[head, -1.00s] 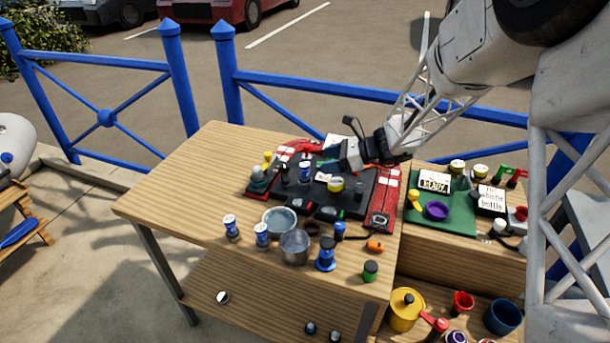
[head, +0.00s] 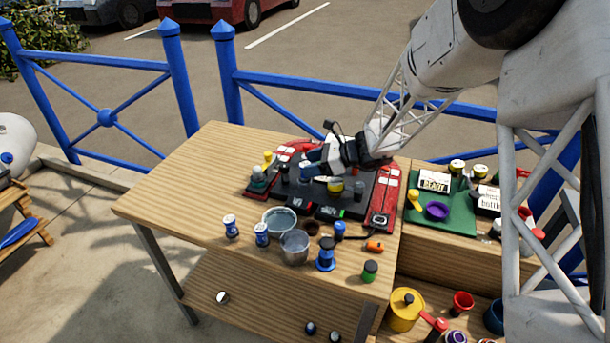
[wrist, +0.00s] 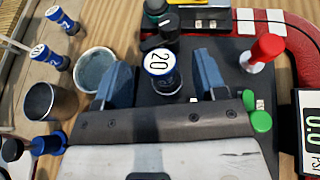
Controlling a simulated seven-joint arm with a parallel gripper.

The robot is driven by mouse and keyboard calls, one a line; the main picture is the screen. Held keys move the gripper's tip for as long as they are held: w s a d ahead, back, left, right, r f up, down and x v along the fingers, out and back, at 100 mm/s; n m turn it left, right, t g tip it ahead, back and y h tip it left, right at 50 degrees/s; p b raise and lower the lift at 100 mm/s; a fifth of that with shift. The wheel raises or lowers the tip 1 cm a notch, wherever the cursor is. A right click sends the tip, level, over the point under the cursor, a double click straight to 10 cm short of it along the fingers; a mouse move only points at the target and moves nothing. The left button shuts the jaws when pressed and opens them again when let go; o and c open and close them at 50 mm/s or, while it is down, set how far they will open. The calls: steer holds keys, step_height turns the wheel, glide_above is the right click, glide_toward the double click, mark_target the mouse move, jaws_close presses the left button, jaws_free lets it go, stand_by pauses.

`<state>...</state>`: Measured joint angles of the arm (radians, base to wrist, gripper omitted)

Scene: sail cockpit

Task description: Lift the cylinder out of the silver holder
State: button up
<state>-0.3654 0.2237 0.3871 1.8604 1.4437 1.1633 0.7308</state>
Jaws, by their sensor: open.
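My gripper (head: 308,168) is open over the black board (head: 325,210) on the wooden table. In the wrist view, its two blue fingers (wrist: 161,72) stand on either side of a cylinder (wrist: 160,62) with a white, blue-rimmed top marked "20". Gaps show between the cylinder and both fingers, and it looks upright. I cannot clearly make out the silver holder around its lower part. In the head view, the gripper largely hides this spot.
A light blue-grey bowl (head: 280,220) and a grey metal cup (head: 294,247) stand in front of the board. A red-topped peg (wrist: 265,50) is right of the fingers. The table's left part is clear.

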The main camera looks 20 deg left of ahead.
steer(key=shift+x, duration=0.75)
steer(key=c, duration=1.1)
steer(key=shift+o, duration=0.2)
steer(key=shift+r, duration=0.15)
steer(key=shift+r, duration=1.45)
steer(key=shift+s+d+r, duration=0.15)
steer(key=shift+s+r, duration=0.05)
steer(key=s+d+r, duration=0.1)
steer(key=s+d, duration=0.7)
steer(key=s, duration=0.5)
steer(key=shift+d+r, duration=0.2)
